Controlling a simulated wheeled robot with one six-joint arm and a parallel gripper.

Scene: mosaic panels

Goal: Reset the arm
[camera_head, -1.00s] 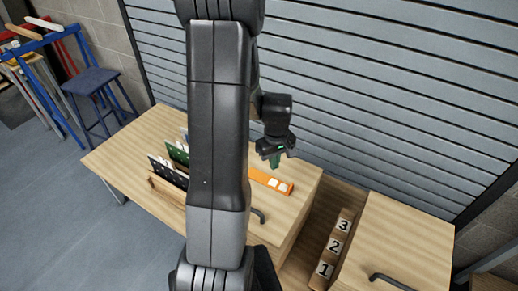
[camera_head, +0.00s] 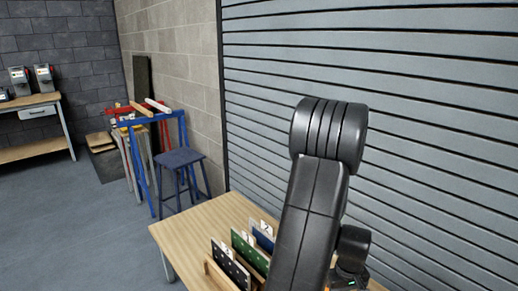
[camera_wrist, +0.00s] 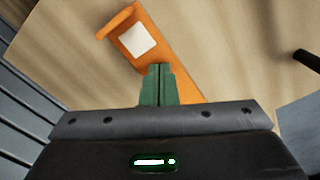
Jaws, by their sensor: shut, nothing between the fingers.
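My gripper shows in the wrist view (camera_wrist: 158,84) with its green fingers shut together and nothing between them. It is above the wooden table, over an orange piece (camera_wrist: 185,72) with a white square on it. I cannot tell the height between them. In the head view my black arm stands raised at the centre right, and the gripper end is mostly hidden behind it and cut off low in the picture.
Upright mosaic panels, black (camera_head: 230,265), green (camera_head: 250,250) and blue (camera_head: 263,236), stand in a wooden rack on the table (camera_head: 190,230). A blue stool (camera_head: 181,160) and trestles stand behind. A grey slatted shutter (camera_head: 400,70) rises close behind the arm.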

